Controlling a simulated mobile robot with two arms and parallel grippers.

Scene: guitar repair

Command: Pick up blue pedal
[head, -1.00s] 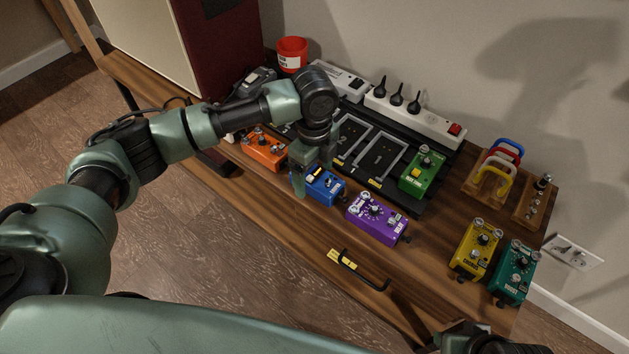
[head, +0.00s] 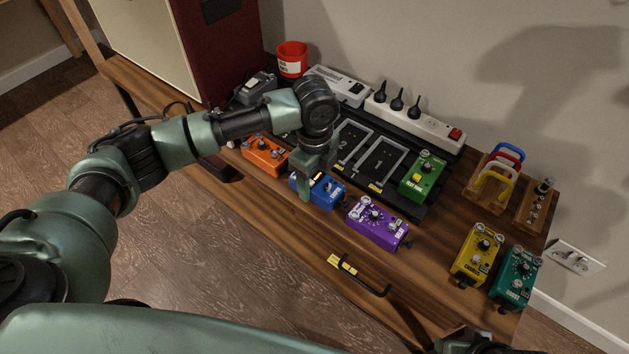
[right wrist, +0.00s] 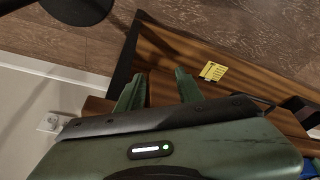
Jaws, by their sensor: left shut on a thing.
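The blue pedal (head: 329,197) is at the front middle of the wooden bench top (head: 290,215), between the orange and purple pedals. My left gripper (head: 317,183) comes down over it from above and is shut on it, with one finger visible at its left end. The far finger and part of the pedal's top are hidden by the gripper. The pedal looks level; I cannot tell whether it still touches the bench. My right gripper (right wrist: 158,88) shows in the right wrist view, its two fingers apart with nothing between them.
The orange pedal (head: 265,155) and purple pedal (head: 377,223) flank the blue one closely. Behind lies a black pedalboard (head: 346,192) with a green pedal (head: 422,176). Yellow (head: 477,254) and teal (head: 515,277) pedals stand at the right. A drawer handle (head: 365,278) is in front.

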